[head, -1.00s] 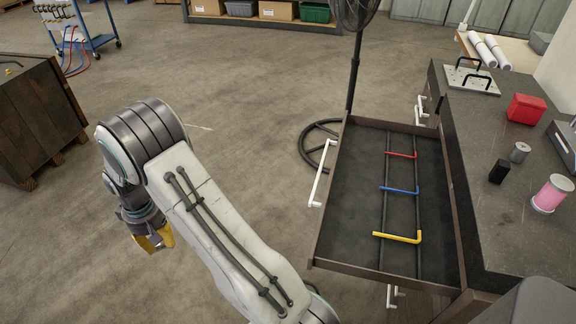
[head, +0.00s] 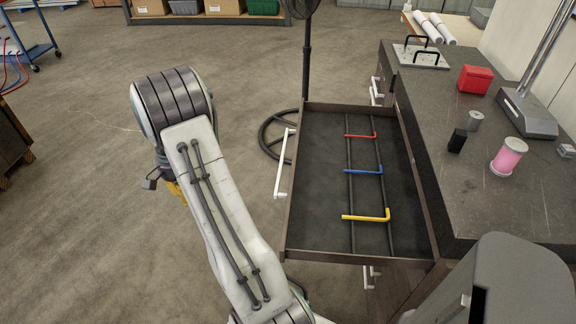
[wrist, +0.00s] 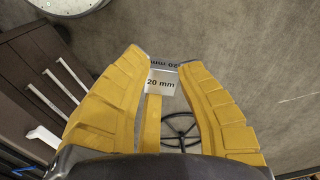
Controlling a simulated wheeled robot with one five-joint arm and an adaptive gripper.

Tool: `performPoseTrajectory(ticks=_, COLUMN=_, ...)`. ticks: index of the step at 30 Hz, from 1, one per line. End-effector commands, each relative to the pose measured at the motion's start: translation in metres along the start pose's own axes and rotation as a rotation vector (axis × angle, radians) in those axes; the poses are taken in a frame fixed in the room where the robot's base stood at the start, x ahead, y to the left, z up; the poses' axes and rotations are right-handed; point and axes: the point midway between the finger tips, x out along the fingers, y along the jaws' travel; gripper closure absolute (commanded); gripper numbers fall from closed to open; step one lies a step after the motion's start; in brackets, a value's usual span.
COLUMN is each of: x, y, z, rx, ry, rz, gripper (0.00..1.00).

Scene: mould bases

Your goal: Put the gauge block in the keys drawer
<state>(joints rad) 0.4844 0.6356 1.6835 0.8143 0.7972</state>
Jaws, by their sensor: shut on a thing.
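My gripper (wrist: 161,88) is shut on the gauge block (wrist: 160,84), a small pale metal block marked "20 mm", held between the yellow fingertips in the wrist view. In the head view my gripper (head: 176,192) is mostly hidden behind my arm, left of the drawer and over open floor; the block is hidden there. The open drawer (head: 318,215) has a dark lining and holds a red, a blue and a yellow hex key lying across two dark rails. Its left part is bare.
The dark bench top (head: 455,195) bears a black block (head: 457,141), a grey cylinder (head: 474,121), a pink spool (head: 508,156), a red box (head: 475,79) and a metal stand (head: 528,115). A fan pole (head: 306,70) stands behind the drawer.

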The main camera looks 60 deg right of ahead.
Motion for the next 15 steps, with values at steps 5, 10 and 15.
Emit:
performPoseTrajectory(ticks=5, x=-0.009, y=0.065, z=-0.061, rx=0.507, ry=-0.001, rz=0.003, gripper=1.0)
performPoseTrajectory(ticks=10, x=-0.02, y=0.135, z=-0.102, rx=0.98, ry=-0.007, rz=0.015, gripper=1.0)
performPoseTrajectory(ticks=15, x=-0.031, y=0.21, z=-0.129, rx=1.454, ry=-0.015, rz=0.03, gripper=1.0)
